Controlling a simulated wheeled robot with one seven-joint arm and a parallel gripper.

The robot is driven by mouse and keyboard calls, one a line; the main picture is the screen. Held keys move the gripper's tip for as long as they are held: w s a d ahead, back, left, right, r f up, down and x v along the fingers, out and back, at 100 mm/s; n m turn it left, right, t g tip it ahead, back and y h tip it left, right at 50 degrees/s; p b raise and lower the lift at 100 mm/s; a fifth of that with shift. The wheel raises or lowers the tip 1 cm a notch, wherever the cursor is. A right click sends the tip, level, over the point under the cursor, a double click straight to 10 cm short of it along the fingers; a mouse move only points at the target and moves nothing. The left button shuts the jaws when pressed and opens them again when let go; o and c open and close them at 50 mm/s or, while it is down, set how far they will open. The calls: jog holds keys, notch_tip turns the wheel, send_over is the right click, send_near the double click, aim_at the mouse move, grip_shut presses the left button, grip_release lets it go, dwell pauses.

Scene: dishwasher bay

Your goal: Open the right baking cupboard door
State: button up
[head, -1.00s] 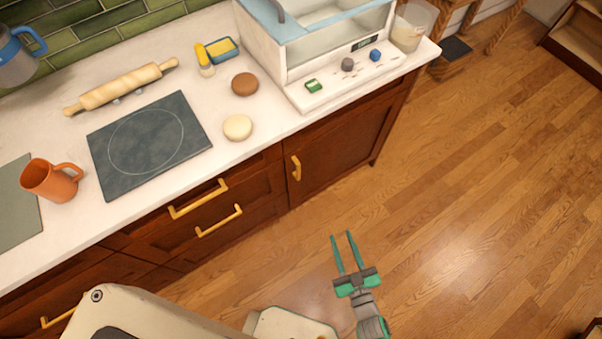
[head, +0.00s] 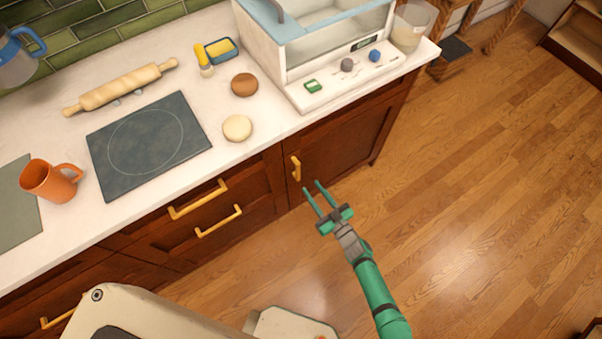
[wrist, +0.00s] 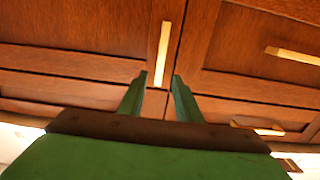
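The right cupboard door (head: 343,150) is dark reddish wood and looks closed, under the right part of the counter. Its vertical brass handle (head: 296,168) is near the door's left edge. In the wrist view the handle (wrist: 164,54) stands upright just beyond and between my fingertips. My gripper (head: 310,186) is open and empty, its two green fingers pointing at the door just below and right of the handle in the head view. The wrist view also shows my gripper (wrist: 159,84) with its fingers apart. A gap to the handle seems to remain; contact is not visible.
Drawers with brass handles (head: 198,199) are left of the door. The white counter (head: 75,222) above holds a mug (head: 48,181), dough balls (head: 237,128), a rolling pin (head: 120,87) and a glass-fronted appliance (head: 320,55). The wooden floor (head: 480,210) at right is clear.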

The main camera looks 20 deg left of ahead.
aim_at(299, 171)
jog(key=x, duration=0.8)
jog(key=shift+w+a, duration=0.15)
jog(key=shift+a, duration=0.05)
grip_shut()
